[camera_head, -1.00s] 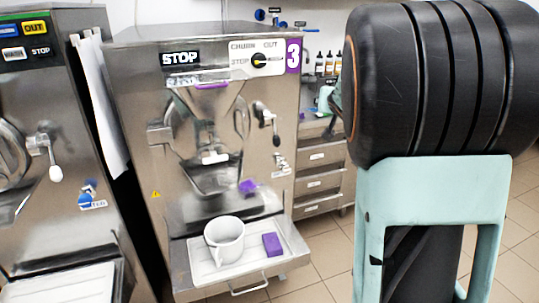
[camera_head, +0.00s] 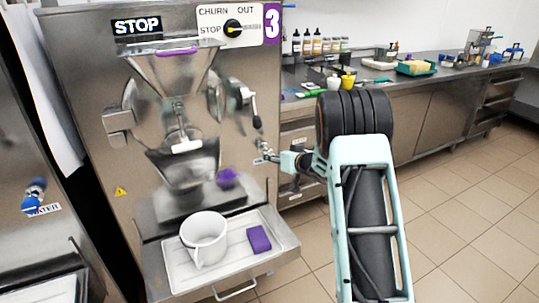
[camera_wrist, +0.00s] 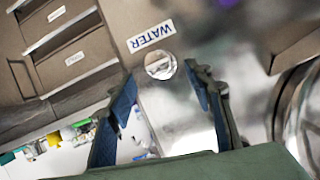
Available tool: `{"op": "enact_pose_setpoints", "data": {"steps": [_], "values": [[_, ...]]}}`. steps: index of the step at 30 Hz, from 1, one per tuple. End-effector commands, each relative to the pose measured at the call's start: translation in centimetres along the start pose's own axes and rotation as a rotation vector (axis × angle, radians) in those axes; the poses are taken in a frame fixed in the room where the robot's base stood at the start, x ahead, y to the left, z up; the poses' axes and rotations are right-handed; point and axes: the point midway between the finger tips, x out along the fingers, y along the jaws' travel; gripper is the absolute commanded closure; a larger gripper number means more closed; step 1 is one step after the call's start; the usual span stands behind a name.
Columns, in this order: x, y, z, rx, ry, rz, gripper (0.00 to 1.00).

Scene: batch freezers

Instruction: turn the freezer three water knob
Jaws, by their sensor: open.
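Freezer three (camera_head: 105,80) is the steel machine with a purple "3" label. In the wrist view, a small round metallic knob (camera_wrist: 160,65) sits beside an upside-down "WATER" label (camera_wrist: 151,36) on the steel front. My gripper (camera_wrist: 160,88) is open, and the knob appears between its two dark fingertips with gaps on both sides. I cannot tell how deep the fingers reach around it.
A white pitcher (camera_head: 204,238) and a purple block (camera_head: 259,239) rest on the freezer's tray (camera_head: 178,270). Drawers (camera_head: 298,140) and a long counter (camera_head: 425,85) stand behind. Floor at right is clear.

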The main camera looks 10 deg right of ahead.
Motion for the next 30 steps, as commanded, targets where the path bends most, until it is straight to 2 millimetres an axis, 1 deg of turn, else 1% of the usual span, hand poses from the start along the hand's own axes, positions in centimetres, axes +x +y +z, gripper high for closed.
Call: {"op": "enact_pose_setpoints", "data": {"steps": [1,6,12,18,26,28,30], "values": [[1.1,0.0,0.1,-0.002,-0.001,-0.001,0.53],[3.8,0.0,0.1,-0.002,0.0,0.001,0.53],[6.0,0.1,0.0,-0.001,0.0,0.002,0.53],[6.8,0.1,0.0,-0.001,0.0,0.003,0.53],[6.9,0.1,0.0,0.0,0.0,0.003,0.53],[6.9,0.1,0.0,0.0,0.0,0.003,0.58],[6.9,0.1,0.0,0.0,0.0,0.003,0.66]]}}
